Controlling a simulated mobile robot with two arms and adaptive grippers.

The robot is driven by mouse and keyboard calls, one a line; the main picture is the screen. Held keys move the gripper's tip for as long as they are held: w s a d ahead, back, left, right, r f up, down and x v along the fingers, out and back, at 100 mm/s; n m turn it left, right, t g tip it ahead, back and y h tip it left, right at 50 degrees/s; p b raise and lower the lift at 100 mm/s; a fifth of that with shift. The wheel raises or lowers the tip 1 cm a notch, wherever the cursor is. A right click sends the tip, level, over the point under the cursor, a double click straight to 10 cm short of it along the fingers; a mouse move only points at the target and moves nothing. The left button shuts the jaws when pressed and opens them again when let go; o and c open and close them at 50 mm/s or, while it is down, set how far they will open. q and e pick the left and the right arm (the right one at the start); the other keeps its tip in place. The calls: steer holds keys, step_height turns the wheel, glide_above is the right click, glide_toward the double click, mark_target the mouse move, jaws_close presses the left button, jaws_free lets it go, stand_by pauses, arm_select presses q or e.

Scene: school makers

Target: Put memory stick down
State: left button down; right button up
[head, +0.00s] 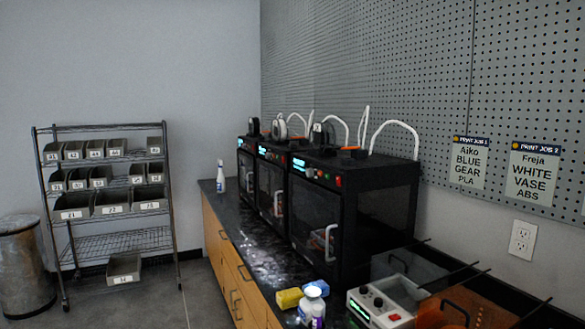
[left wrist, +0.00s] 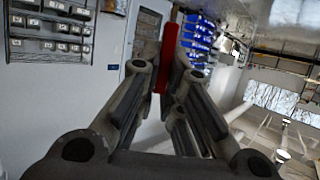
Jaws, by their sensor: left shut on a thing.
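My left gripper (left wrist: 166,78) shows in the left wrist view, shut on a slim red object, which looks like the memory stick (left wrist: 170,45). The stick extends beyond the fingertips, with its lower part between the fingers. Neither gripper nor the stick shows in the head view. My right gripper is in neither view.
In the head view a dark countertop (head: 238,229) carries several black 3D printers (head: 316,219), a white spray bottle (head: 221,177), a yellow sponge (head: 289,298) and a white control box (head: 388,300). A wire rack (head: 117,243) with grey bins stands at left, near a bin (head: 24,270).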

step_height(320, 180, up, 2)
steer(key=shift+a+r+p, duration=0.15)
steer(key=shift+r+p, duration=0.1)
steer(key=shift+p, duration=0.9)
arm_select(q)
steer(key=w+d+r+m+t+h, duration=0.3)
steer(key=d+r+m+t+h, duration=0.5)
steer(key=d+m+h, duration=0.4)
steer(key=shift+d+r+m+h, duration=0.4)
steer(key=shift+d+r+m, duration=0.25)
steer(key=shift+r, duration=0.25)
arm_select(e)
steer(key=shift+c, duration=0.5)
